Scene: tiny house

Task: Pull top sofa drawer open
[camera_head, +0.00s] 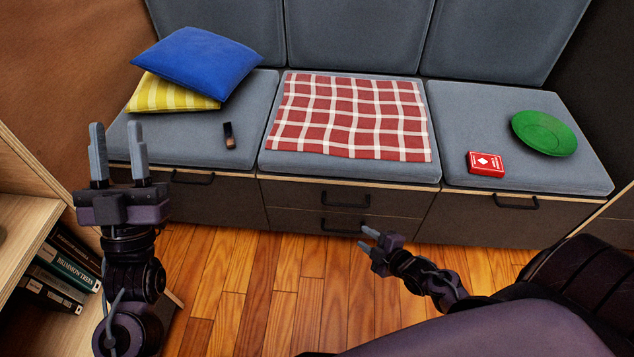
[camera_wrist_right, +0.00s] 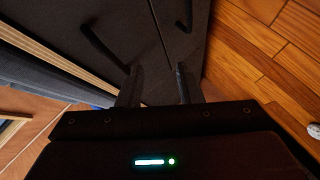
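The grey sofa's middle section has two stacked dark drawers, both shut. The top sofa drawer (camera_head: 288,191) has a black bar handle (camera_head: 345,200), which also shows in the right wrist view (camera_wrist_right: 104,49). The lower drawer has a similar handle (camera_head: 344,228). My right gripper (camera_head: 366,238) is open and empty, in front of the drawers, low and right of the handles. In the right wrist view its fingers (camera_wrist_right: 157,88) are spread before the drawer fronts, apart from the top handle. My left gripper (camera_head: 117,140) is open and empty, at the left, away from the drawers.
A bookshelf (camera_head: 25,225) stands close by my left arm. The wooden floor (camera_head: 270,280) before the drawers is clear.

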